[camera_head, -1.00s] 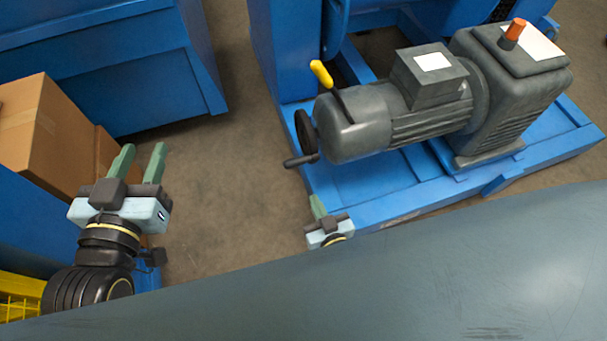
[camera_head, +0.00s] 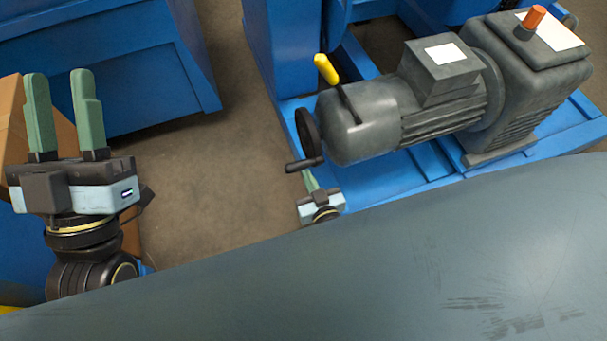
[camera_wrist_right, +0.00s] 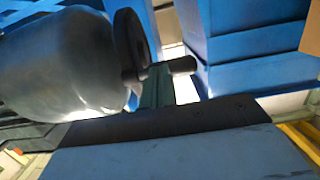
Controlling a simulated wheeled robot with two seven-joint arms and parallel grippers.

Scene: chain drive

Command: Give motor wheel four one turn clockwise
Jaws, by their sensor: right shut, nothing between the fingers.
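The grey motor (camera_head: 365,125) lies on a blue frame, with a dark hand wheel (camera_head: 308,132) on its left end. A black crank handle (camera_head: 304,164) sticks out from the wheel to the left. My right gripper (camera_head: 309,176) is shut and empty, its green fingers just below the handle. In the right wrist view the wheel (camera_wrist_right: 132,45) and handle (camera_wrist_right: 180,65) are close to the shut fingers (camera_wrist_right: 157,85); I cannot tell whether they touch. My left gripper (camera_head: 64,112) is open and empty at the far left, away from the motor.
A yellow-tipped lever (camera_head: 325,68) rises beside the motor. The blue frame (camera_head: 345,180) runs under it, and a blue post (camera_head: 280,50) stands behind. A cardboard box (camera_head: 12,125) is behind my left gripper. Brown floor (camera_head: 215,180) is clear between.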

